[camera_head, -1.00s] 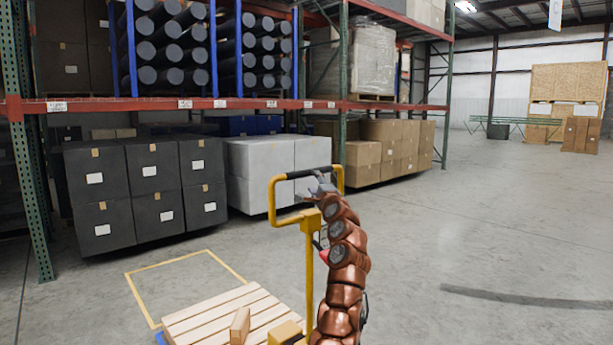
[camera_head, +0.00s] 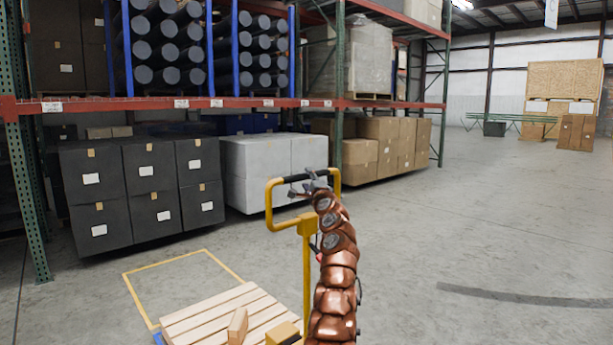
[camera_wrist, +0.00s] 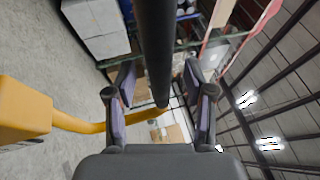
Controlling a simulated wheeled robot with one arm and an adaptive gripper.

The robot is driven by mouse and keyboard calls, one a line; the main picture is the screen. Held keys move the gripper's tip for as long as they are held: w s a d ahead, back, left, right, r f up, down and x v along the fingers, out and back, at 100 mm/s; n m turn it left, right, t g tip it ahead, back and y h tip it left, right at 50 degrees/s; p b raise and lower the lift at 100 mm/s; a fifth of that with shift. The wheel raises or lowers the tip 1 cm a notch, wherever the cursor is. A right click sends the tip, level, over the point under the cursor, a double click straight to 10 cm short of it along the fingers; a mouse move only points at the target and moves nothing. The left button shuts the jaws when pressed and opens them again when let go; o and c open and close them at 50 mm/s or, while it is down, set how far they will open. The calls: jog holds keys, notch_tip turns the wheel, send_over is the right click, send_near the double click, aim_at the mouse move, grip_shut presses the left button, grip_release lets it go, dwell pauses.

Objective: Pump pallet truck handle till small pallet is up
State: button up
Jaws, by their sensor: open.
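The pallet truck's yellow handle (camera_head: 307,262) stands upright in the head view, a loop with a black grip bar (camera_head: 293,178) across its top. My gripper (camera_head: 310,184) is at the right part of that bar. In the wrist view the black bar (camera_wrist: 157,40) runs down between the two open fingers of my gripper (camera_wrist: 158,80), with gaps visible on both sides. The small pallet (camera_head: 215,312), of light wood slats, lies low in front of the truck. Its underside is hidden, so its height off the floor cannot be told.
A wooden block (camera_head: 238,326) stands on the pallet. A yellow floor outline (camera_head: 160,267) lies behind it. Dark boxes (camera_head: 150,195), white boxes (camera_head: 275,165) and brown cartons (camera_head: 385,145) sit on the rack's lower level. The floor to the right (camera_head: 480,235) is clear.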

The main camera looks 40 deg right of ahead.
jog(key=shift+p+x, duration=1)
jog(key=shift+p, duration=0.25)
jog(key=shift+w+d+r, duration=0.1)
jog(key=shift+c, duration=0.2)
grip_shut()
